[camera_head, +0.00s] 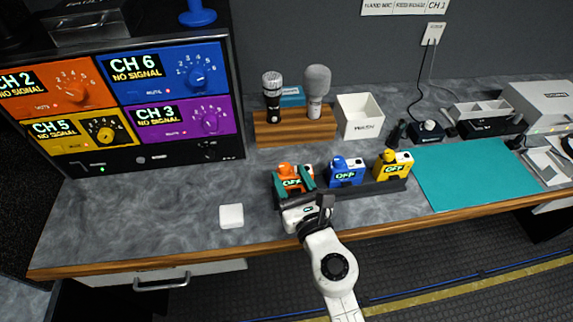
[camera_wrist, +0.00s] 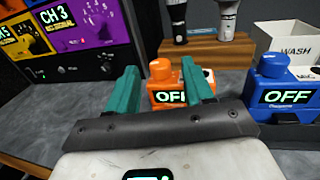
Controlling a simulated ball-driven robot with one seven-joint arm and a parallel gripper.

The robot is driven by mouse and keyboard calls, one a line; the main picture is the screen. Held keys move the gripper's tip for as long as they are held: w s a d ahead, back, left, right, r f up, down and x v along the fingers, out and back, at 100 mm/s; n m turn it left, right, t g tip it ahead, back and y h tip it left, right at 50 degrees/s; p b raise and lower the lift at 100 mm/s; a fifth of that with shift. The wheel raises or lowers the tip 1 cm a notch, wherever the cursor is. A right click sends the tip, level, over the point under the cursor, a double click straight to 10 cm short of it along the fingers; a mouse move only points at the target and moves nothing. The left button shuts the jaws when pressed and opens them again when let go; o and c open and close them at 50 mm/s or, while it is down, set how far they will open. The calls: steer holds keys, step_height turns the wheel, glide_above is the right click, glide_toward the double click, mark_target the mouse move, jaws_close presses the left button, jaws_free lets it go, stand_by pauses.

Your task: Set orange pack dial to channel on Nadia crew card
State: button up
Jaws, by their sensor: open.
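The orange pack (camera_head: 286,169) stands at the left end of a dark rack on the desk, with a round orange dial on top. It also shows in the wrist view (camera_wrist: 163,71), its screen reading OFF and partly covered by a finger. My gripper (camera_head: 293,184) is open with its teal fingers close in front of the pack; in the wrist view the fingers (camera_wrist: 160,82) stand apart, with the pack seen between and beyond them. I cannot tell whether they touch it. No card with a readable Nadia name shows.
Blue (camera_head: 346,172) and yellow (camera_head: 393,164) packs, both OFF, share the rack (camera_head: 363,188). Left stands a monitor panel (camera_head: 140,95) with orange CH 2, blue CH 6, yellow CH 5 and purple CH 3. Behind are microphones on a wooden stand (camera_head: 292,128) and a white WASH bin (camera_head: 359,116). A teal mat (camera_head: 475,172) lies clear.

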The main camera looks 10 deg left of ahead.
mark_target(286, 171)
steer(key=shift+x, duration=1.9)
steer(key=shift+c, duration=0.2)
steer(key=c, duration=0.9)
